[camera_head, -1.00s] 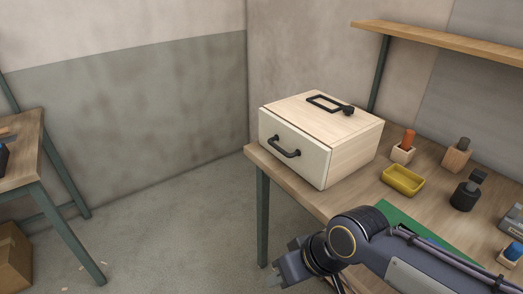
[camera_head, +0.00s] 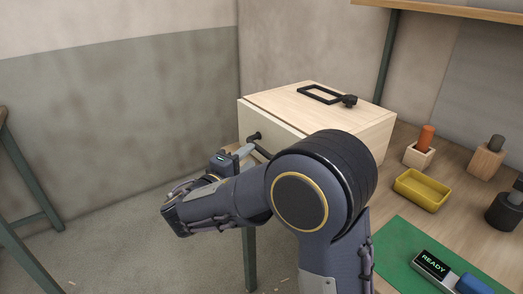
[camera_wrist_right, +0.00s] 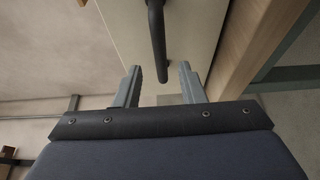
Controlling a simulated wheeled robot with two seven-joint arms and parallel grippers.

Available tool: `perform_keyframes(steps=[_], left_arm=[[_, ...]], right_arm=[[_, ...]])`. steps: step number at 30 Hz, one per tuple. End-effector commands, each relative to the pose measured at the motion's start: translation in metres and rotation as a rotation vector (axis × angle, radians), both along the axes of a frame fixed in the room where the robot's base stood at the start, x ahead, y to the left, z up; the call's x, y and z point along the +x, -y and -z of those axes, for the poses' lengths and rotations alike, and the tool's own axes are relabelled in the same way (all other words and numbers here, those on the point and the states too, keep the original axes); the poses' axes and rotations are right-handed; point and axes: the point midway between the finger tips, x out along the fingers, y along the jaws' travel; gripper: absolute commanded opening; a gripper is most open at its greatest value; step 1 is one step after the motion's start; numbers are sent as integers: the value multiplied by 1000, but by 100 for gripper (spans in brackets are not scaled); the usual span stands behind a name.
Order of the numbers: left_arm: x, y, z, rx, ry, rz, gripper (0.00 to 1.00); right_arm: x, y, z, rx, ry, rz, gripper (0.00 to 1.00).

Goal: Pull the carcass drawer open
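The carcass is a pale wooden box (camera_head: 340,118) on the workbench; its cream drawer front (camera_head: 270,125) faces left and looks closed. The black bar handle (camera_head: 254,136) is partly hidden by my right arm in the head view. In the right wrist view the handle (camera_wrist_right: 157,35) crosses the drawer front (camera_wrist_right: 195,30), just ahead of the fingers. My right gripper (camera_head: 240,152) is at the handle; in the wrist view its two fingers (camera_wrist_right: 160,70) are spread on either side of the handle's near end. Contact cannot be told. My left gripper is out of view.
A black frame-shaped fitting (camera_head: 325,95) lies on the box top. A yellow tray (camera_head: 422,190), wooden holders (camera_head: 418,156) and a green mat (camera_head: 397,250) with a READY display (camera_head: 434,262) are right of the box. Open floor lies to the left.

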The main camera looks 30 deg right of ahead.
Motion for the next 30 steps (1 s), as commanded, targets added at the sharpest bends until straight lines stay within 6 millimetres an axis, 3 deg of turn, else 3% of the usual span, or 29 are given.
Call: perform_keyframes(steps=[9, 21, 30], left_arm=[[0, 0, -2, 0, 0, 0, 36], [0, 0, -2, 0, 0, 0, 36], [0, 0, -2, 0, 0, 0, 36]], right_arm=[[21, 44, 0, 2, -3, 4, 36], [25, 52, 1, 3, -5, 2, 36], [25, 52, 1, 3, -5, 2, 0]])
